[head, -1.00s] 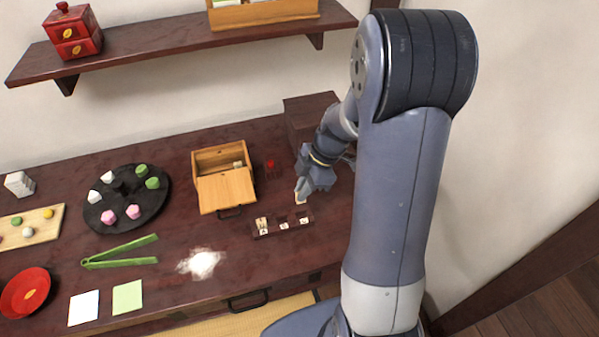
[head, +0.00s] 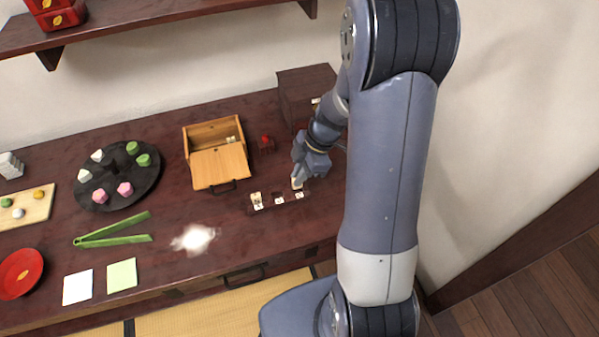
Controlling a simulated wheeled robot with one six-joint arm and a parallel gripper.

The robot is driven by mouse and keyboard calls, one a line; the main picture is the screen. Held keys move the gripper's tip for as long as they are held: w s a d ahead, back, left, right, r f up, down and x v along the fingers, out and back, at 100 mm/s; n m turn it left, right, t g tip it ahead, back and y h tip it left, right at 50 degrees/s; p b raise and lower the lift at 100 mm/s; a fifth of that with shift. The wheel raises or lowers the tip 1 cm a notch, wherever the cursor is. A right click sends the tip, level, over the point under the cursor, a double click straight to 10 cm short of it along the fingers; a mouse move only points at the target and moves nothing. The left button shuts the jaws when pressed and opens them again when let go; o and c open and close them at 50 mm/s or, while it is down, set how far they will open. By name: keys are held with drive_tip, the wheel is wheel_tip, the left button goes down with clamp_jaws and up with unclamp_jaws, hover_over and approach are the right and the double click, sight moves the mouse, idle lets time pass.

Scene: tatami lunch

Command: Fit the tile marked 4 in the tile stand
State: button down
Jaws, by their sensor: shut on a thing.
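The tile stand (head: 270,205) is a small dark rack near the front right of the table, with white labels along its front. A pale tile (head: 256,197) stands in its left slot; the middle slot looks empty. My gripper (head: 298,178) is at the right end of the stand, pointing down, shut on a small pale tile (head: 297,184). The held tile is at or just above the right slot. I cannot tell whether it touches the stand, and its mark is too small to read.
An open wooden box (head: 220,168) stands behind and left of the stand, with a small red-topped object (head: 266,143) beside it. A dark chest (head: 300,90) is behind my gripper. Green tongs (head: 115,230), white powder (head: 194,238) and a black round tray (head: 100,197) lie to the left.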

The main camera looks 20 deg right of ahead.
drive_tip(key=shift+f+b, duration=1.3)
drive_tip(key=shift+b, duration=0.1)
idle(0.4)
drive_tip(key=c, duration=1.4)
unclamp_jaws()
drive_tip(key=v, duration=1)
drive_tip(key=shift+d+r, duration=0.2)
drive_tip(key=shift+r, duration=0.15)
drive_tip(key=x, duration=1.1)
drive_tip(key=shift+r+p, duration=0.3)
drive_tip(key=shift+r, duration=0.1)
